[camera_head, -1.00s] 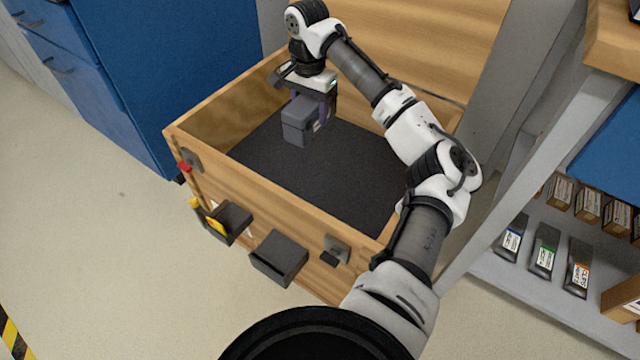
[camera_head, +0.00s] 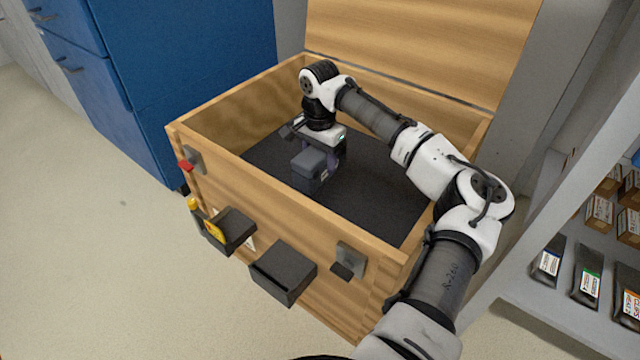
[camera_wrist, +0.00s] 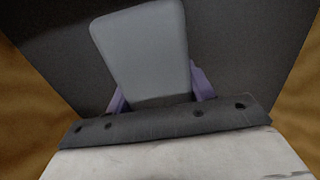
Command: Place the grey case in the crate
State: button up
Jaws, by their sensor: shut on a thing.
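The grey case (camera_head: 309,169) is a small box held in my gripper (camera_head: 322,160), inside the open wooden crate (camera_head: 290,212). In the wrist view the grey case (camera_wrist: 146,50) stands between the two purple fingers of my gripper (camera_wrist: 160,96), which are shut on it. The crate's dark floor (camera_head: 375,190) lies below the case, and its wooden walls show at both sides of the wrist view. I cannot tell whether the case touches the floor.
The crate's lid (camera_head: 420,45) stands raised at the back. A blue cabinet (camera_head: 190,70) is at the left. A grey shelf (camera_head: 560,255) with several labelled packs is at the right. Dark holders (camera_head: 285,272) stick out from the crate's front.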

jog(key=shift+f+b, duration=1.1)
jog(key=shift+f, duration=1.85)
jog(key=shift+f, duration=0.1)
jog(key=o, duration=1.3)
notch_tip(320, 180, up, 12)
jog(key=p, duration=0.6)
